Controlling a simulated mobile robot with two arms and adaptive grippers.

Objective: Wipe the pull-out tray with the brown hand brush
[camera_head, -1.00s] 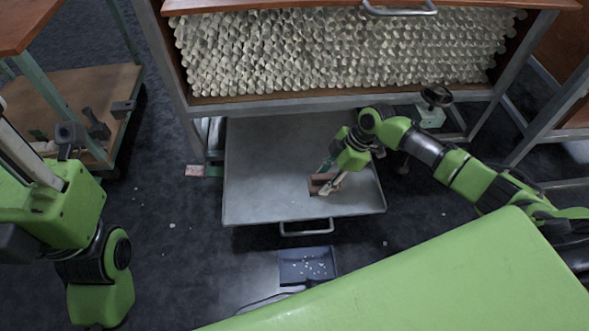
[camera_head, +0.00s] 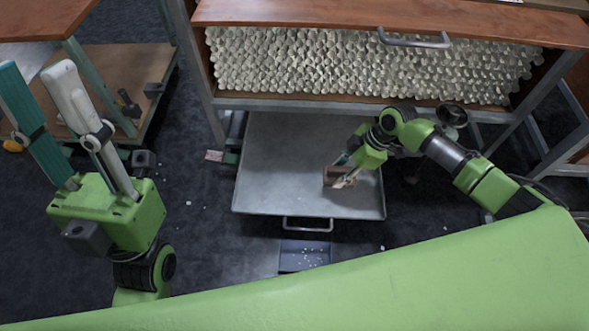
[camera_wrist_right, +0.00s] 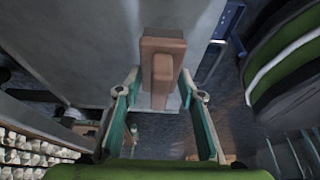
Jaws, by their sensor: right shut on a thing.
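The pull-out tray (camera_head: 283,165) is a flat grey metal sheet below the cabinet of glass tubes, with a handle (camera_head: 308,225) at its front edge. The brown hand brush (camera_head: 338,180) is over the tray's right front part. My right gripper (camera_head: 346,174) is shut on the brush. In the right wrist view, the brush (camera_wrist_right: 163,48) lies between the two fingers of my right gripper (camera_wrist_right: 160,76). I cannot tell whether its underside touches the tray. My left gripper (camera_head: 34,68) is empty at the left, its two fingers spread and pointing up.
A dark dustpan (camera_head: 304,256) with small white bits lies on the floor in front of the tray. The tube-filled cabinet (camera_head: 370,65) stands above the tray. A wooden-shelved trolley (camera_head: 95,80) stands at the left. Small white bits lie scattered on the dark floor.

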